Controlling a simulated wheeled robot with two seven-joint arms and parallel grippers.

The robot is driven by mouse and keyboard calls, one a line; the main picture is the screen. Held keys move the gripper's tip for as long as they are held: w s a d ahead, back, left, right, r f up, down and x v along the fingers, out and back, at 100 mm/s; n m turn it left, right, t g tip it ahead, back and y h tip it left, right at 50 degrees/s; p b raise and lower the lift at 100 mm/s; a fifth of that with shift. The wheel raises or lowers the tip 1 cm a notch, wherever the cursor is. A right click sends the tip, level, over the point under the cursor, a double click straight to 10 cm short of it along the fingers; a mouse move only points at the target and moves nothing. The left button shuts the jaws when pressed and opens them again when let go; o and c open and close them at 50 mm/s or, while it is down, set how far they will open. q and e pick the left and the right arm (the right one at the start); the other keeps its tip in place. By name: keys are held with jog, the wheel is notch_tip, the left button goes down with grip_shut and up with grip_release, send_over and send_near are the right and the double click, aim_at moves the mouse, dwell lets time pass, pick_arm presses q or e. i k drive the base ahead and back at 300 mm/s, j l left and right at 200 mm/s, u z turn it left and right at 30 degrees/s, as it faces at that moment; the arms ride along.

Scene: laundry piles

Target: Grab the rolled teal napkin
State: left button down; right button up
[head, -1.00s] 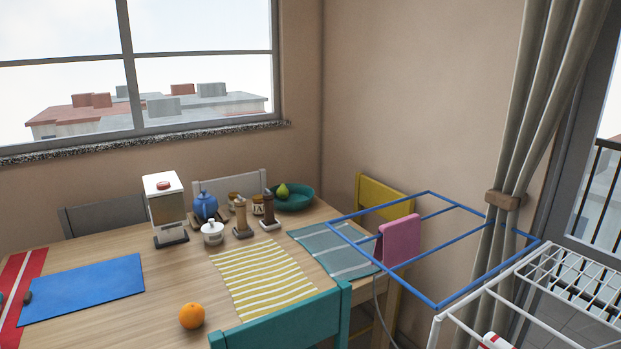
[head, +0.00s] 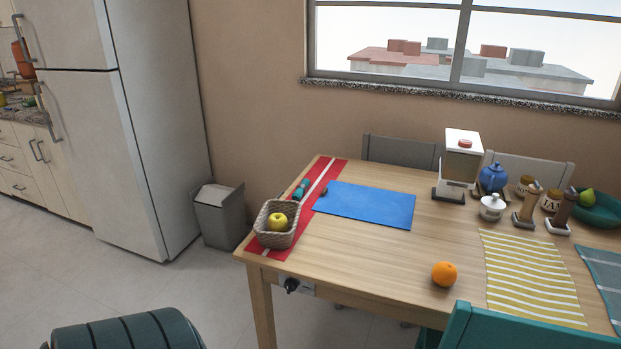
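A small teal roll (head: 301,189), which looks like the rolled teal napkin, lies on the red runner (head: 326,177) near the far left end of the wooden table. It sits behind the wicker basket and left of the blue mat. It appears apart from both. It is small in the view, so its folds cannot be made out. Neither of my grippers is in view.
A wicker basket (head: 277,224) with a yellow apple (head: 278,221) stands at the table's left end. A blue mat (head: 366,204) and an orange (head: 444,274) lie to the right. A grey bin (head: 219,215) stands left of the table.

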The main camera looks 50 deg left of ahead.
aim_at(301, 189)
jog(key=u, duration=1.7)
jog(key=i+j+z, duration=0.5)
jog(key=z, duration=0.25)
jog(key=i+j+z, duration=0.35)
jog(key=k+j, duration=0.05)
jog(key=k, duration=0.05)
